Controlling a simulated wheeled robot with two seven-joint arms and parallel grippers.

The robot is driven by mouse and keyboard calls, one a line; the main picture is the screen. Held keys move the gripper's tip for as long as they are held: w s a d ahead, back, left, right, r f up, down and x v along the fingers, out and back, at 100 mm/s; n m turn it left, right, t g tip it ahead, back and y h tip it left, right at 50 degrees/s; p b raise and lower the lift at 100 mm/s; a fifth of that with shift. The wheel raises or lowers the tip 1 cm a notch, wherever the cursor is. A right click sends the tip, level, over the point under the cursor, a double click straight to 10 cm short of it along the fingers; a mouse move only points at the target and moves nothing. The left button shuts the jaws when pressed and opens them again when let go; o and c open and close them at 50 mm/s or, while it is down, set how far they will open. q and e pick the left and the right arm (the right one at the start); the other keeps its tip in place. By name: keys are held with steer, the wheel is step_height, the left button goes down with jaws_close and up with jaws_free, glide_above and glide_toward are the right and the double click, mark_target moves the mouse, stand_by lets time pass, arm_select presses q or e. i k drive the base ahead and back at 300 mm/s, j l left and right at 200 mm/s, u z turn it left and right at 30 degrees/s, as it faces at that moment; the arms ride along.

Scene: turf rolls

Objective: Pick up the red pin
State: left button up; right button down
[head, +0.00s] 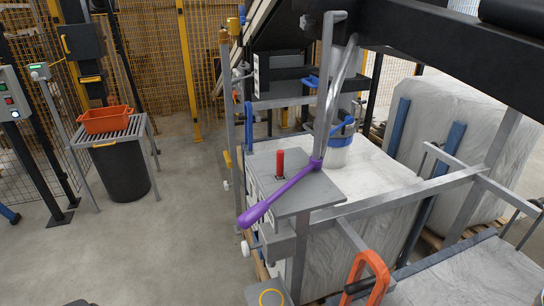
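The red pin (280,163) stands upright in a dark socket on a grey plate (316,191) near the middle of the head view. A purple-handled lever (280,194) crosses the plate in front of the pin and slants down to the left. The lever's purple collar sits right of the pin, apart from it. No part of the pin above the socket is covered. Neither of my grippers can be made out in the head view.
An orange bin (105,120) sits on a slatted stand (112,134) at the left, above a black barrel. White wrapped blocks (450,135) and grey metal rails (400,197) fill the right. An orange handle (370,268) rises at the front. Left-centre floor is clear.

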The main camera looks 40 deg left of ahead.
mark_target(280, 153)
steer(key=u, duration=1.3)
